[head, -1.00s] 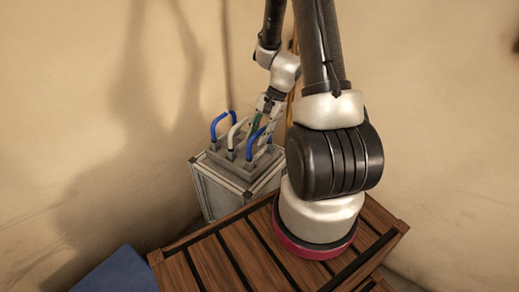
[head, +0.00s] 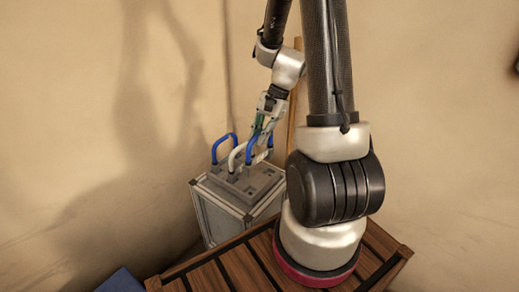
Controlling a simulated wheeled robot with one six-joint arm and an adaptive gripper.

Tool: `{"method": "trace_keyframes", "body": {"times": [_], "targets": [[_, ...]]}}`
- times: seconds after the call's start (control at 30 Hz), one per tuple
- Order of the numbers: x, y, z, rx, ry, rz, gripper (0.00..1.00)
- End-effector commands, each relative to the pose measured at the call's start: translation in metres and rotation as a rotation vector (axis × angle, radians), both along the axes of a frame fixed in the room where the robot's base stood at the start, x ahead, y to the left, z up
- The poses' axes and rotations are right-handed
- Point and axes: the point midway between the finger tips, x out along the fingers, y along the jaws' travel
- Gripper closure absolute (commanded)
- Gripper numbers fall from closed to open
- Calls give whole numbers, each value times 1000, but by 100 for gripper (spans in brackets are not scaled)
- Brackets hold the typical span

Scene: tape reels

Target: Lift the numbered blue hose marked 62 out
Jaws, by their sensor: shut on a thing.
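My gripper (head: 263,124) is shut on the right blue hose (head: 250,150), an arched piece behind a pale hose (head: 236,158). The held hose's lower end appears to be clear above the grey holder block (head: 243,186). Another blue hose (head: 218,151) stands in the block at the far left. The number marks are too small to read, so I cannot tell which hose bears 62. Part of the held hose is hidden by my fingers.
The block sits on a metal-framed box (head: 215,212) near the wall corner. A slatted wooden surface (head: 235,265) lies in front, under my arm's base. A blue object (head: 122,283) is at the bottom left. A wooden post (head: 293,110) stands behind my arm.

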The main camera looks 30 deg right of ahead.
Motion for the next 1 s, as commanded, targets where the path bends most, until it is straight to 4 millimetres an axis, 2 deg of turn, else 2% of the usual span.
{"method": "trace_keyframes", "body": {"times": [0.2,0.6,0.77,1.0], "targets": [[1,0,30,-1,-3,1,100],[1,0,65,0,-2,0,100],[0,0,74,-1,-1,-1,100],[0,0,75,0,0,0,100]]}}
